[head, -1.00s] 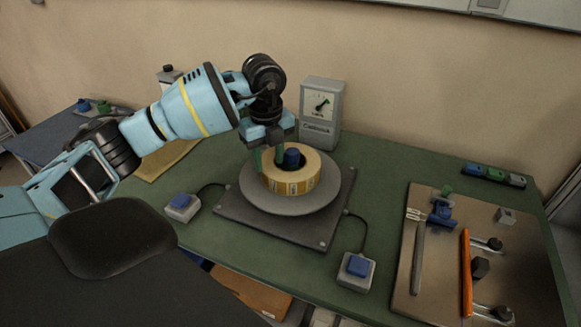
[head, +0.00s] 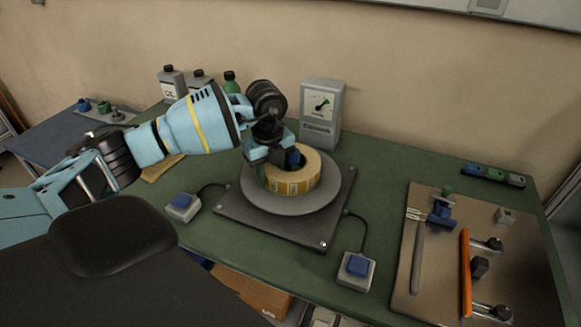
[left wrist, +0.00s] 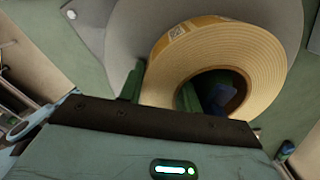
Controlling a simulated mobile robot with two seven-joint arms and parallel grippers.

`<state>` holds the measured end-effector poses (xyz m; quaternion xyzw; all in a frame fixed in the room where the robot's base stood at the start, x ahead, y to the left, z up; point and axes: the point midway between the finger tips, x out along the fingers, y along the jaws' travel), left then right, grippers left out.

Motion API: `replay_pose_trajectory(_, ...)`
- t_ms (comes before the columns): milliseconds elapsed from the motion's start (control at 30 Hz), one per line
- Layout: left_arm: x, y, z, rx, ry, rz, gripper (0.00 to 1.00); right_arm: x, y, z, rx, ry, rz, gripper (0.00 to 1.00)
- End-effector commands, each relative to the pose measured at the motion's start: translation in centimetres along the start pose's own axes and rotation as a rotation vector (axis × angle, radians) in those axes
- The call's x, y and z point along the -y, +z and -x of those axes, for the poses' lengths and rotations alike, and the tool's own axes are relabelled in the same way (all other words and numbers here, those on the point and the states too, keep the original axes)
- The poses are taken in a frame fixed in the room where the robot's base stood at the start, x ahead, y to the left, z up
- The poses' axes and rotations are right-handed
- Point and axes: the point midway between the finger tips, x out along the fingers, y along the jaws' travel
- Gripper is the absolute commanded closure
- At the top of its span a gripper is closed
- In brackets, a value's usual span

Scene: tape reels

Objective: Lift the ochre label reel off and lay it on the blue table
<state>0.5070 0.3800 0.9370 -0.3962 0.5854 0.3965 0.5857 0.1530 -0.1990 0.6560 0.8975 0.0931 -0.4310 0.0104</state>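The ochre label reel (head: 292,183) lies flat on the round grey platter (head: 328,193), around a blue hub (head: 294,158). In the left wrist view the reel (left wrist: 225,45) shows its pale wound face. My left gripper (head: 272,168) points down at the reel's left side. One green finger (left wrist: 132,82) is outside the reel and the other is in its hole, with the ring wall between them. I cannot tell whether they press on it. The fingertips are partly hidden. My right gripper is not in view.
The platter's dark base stands on the green bench (head: 400,165). A grey dial box (head: 321,112) and bottles (head: 172,82) stand behind. Blue-button boxes (head: 357,271) flank the base. A tool board (head: 440,270) is at right. The blue table (head: 65,130) at far left holds small parts.

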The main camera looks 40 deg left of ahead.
Motion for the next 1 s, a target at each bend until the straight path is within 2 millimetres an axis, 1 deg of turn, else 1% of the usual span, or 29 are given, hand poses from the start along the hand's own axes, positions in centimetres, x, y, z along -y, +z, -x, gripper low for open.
replay_pose_trajectory(267, 0.1, 0.0, 0.2, 0.000, -0.003, 0.000, 1.00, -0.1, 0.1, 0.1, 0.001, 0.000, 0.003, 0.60)
replay_pose_trajectory(367, 0.1, 0.0, 0.6, 0.000, -0.004, 0.000, 1.00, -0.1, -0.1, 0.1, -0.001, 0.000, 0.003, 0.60)
replay_pose_trajectory(467, 0.1, 0.0, 1.8, 0.000, -0.007, 0.000, 1.00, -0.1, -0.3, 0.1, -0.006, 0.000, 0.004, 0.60)
replay_pose_trajectory(700, 0.1, 0.0, 6.2, 0.001, -0.009, 0.001, 1.00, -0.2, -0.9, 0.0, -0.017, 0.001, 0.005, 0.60)
replay_pose_trajectory(800, 0.1, 0.0, 7.8, 0.001, -0.007, 0.001, 1.00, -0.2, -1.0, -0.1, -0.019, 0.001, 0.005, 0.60)
replay_pose_trajectory(900, 0.1, 0.0, 9.1, 0.000, -0.006, 0.000, 1.00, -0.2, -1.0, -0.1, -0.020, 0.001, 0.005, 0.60)
replay_pose_trajectory(1000, 0.1, 0.0, 9.8, 0.000, -0.005, 0.000, 1.00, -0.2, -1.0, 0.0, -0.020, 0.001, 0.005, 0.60)
